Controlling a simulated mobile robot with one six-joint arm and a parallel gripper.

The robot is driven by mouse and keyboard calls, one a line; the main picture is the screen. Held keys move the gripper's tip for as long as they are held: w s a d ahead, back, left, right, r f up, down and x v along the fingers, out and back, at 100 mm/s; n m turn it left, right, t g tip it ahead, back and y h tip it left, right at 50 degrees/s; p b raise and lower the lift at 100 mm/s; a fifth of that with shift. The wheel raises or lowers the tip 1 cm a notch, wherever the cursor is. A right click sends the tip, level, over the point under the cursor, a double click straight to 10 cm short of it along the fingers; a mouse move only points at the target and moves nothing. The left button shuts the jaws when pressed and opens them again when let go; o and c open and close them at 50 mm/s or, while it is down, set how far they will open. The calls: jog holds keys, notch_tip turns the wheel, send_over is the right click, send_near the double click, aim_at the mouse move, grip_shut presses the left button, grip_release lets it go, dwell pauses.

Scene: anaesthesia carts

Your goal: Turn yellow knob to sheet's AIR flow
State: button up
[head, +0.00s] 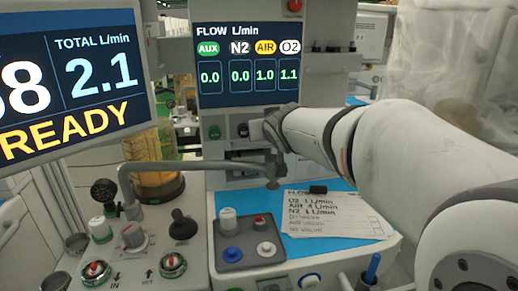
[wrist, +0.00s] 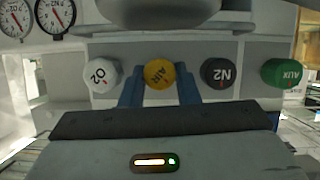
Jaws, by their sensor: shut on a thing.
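The yellow AIR knob (wrist: 159,74) shows in the wrist view, its label upside down. My gripper (wrist: 158,86) has its blue fingers on either side of this knob and is shut on it. In the head view my arm hides the yellow knob. The flow display (head: 248,60) reads AIR 1.0, O2 1.1, N2 0.0 and AUX 0.0. The flow sheet (head: 335,215) lies on the blue work surface, with handwritten O2, AIR and N2 lines; its small figures are hard to read with certainty.
The white O2 knob (wrist: 102,75) and black N2 knob (wrist: 217,73) flank the yellow one closely; the green AUX knob (wrist: 282,74) is farther right. A grey pipe arm (head: 200,166) crosses below the panel. The total display (head: 75,75) reads 2.1.

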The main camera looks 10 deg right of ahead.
jog(key=n+b, duration=0.1)
jog(key=b, duration=0.2)
jog(key=f+h+b, duration=0.1)
jog(key=b, duration=0.2)
jog(key=shift+a+n, duration=0.2)
jog(key=shift+n, duration=0.2)
jog(key=n+h+b, duration=0.1)
jog(key=n+b, duration=0.1)
jog(key=b, duration=0.3)
jog(key=shift+h+b, duration=0.3)
jog(key=shift+b, duration=0.1)
jog(key=n+h+b, duration=0.1)
jog(key=n+b, duration=0.1)
jog(key=b, duration=0.1)
jog(key=shift+a+r+t+b, duration=0.1)
jog(key=shift+a+t+b, duration=0.05)
jog(key=shift+t+b, duration=0.25)
jog(key=shift+r+n+h+b, duration=0.15)
jog(key=shift+n+h+b, duration=0.35)
jog(key=shift+n+b, duration=0.35)
jog(key=o, duration=1)
